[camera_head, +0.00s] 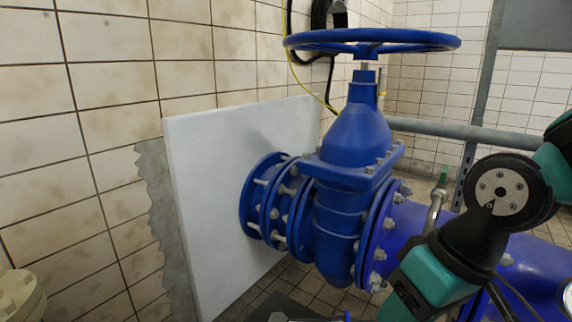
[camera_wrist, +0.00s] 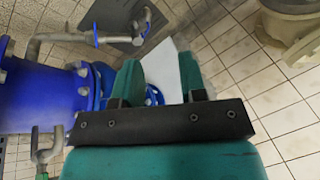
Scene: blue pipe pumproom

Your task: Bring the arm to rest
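My gripper (camera_wrist: 159,75) shows in the wrist view with its two teal fingers apart and nothing between them. Past the fingers are a white panel and part of a blue flange. My arm (camera_head: 441,274) shows in the head view at the lower right, bent, with teal and black links in front of the blue pipe.
A blue gate valve (camera_head: 345,200) with a blue handwheel (camera_head: 372,40) stands in mid-view, close to my arm. A white panel (camera_head: 205,215) leans behind its flange. A grey rail (camera_head: 440,128) runs behind.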

